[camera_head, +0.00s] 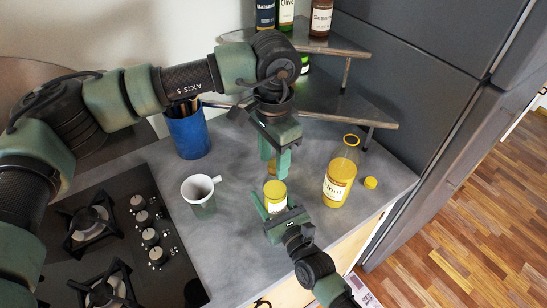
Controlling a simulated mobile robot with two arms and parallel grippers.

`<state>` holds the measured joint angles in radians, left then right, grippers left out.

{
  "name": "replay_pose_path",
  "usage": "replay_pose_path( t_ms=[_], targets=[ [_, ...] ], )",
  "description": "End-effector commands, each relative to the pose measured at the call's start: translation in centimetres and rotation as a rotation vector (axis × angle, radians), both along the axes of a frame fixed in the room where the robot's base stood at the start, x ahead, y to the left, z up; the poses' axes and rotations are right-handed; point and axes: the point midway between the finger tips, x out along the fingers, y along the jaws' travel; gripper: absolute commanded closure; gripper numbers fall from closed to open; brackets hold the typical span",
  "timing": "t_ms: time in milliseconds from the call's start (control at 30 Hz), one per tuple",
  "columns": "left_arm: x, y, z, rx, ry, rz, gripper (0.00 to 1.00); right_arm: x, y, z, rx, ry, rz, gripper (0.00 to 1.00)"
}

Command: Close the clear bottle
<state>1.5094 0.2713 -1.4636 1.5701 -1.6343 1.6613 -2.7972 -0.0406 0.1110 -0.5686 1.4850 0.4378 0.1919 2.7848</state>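A clear glass bottle (339,185) with yellow contents, a pale label and a gold rim stands upright at the right of the counter, its mouth uncovered. A small yellow cap (371,183) lies on the counter beside it. A smaller container (275,194) with a yellow-green label stands in the middle. My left gripper (275,161) points down right above it, with a bit of yellow showing between its fingers; its grip is unclear. My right gripper (273,207) reaches in from below, its fingers close around the smaller container; whether they press on it is unclear.
A white mug (202,195) and a blue utensil cup (187,133) stand to the left, near the black gas hob (112,238). A metal corner shelf (340,103) with several bottles is at the back. Grey counter is free around the clear bottle.

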Motion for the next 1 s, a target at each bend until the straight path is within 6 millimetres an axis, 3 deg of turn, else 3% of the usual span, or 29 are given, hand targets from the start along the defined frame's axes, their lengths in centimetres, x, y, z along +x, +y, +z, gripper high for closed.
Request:
replay_pose_path(
  t_ms=[367,700,1000],
  targets=[
    [0.0,0.0,0.3,0.001,-0.001,0.002,0.49,0.0,0.0,-0.1,0.000,0.002,0.000,1.00],
    [0.0,0.0,4.2,0.000,-0.001,0.002,0.49,0.0,0.0,-0.1,0.000,0.002,0.000,1.00],
    [0.0,0.0,4.5,0.000,0.000,0.002,0.51,0.0,0.0,-0.1,0.000,0.002,0.000,1.00]
  ],
)
